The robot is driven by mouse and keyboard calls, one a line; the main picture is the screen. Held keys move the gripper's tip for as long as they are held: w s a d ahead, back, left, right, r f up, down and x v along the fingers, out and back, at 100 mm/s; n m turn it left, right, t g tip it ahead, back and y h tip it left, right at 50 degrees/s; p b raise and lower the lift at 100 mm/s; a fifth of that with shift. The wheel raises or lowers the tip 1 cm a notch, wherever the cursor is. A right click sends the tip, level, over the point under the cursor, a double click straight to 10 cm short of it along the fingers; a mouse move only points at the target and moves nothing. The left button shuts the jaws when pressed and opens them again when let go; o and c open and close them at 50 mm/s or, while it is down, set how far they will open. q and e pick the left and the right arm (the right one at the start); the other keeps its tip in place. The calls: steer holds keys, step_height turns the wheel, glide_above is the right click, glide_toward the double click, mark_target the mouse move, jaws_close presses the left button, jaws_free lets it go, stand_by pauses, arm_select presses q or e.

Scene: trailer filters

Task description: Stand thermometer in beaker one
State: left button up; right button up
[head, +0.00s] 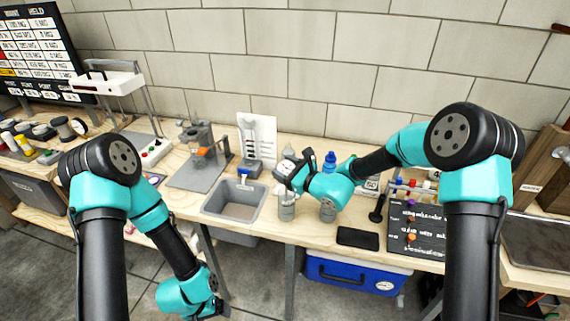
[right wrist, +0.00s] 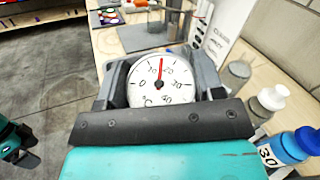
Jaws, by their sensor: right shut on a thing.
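The thermometer shows in the right wrist view as a round white dial (right wrist: 158,82) with a red needle, its face toward the camera. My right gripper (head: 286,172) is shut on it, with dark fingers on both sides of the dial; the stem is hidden. In the head view the gripper is above the bench, over a pale grey cylindrical vessel (head: 287,209). I cannot tell whether that vessel is beaker one; the gripper partly covers it. My left gripper (head: 217,310) hangs low in front of the bench, and its jaws are unclear.
A grey tub (head: 234,199) is left of the vessel. A blue-capped bottle (head: 329,160) stands behind my right forearm. A white-capped bottle (right wrist: 269,101) and a blue bottle (right wrist: 291,146) show in the wrist view. A black pad (head: 358,238) lies at the front edge.

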steer(key=shift+f, duration=2.2)
steer(key=o, duration=1)
steer(key=v, duration=1.7)
steer(key=shift+s+d+f, duration=0.1)
steer(key=shift+s+d, duration=0.05)
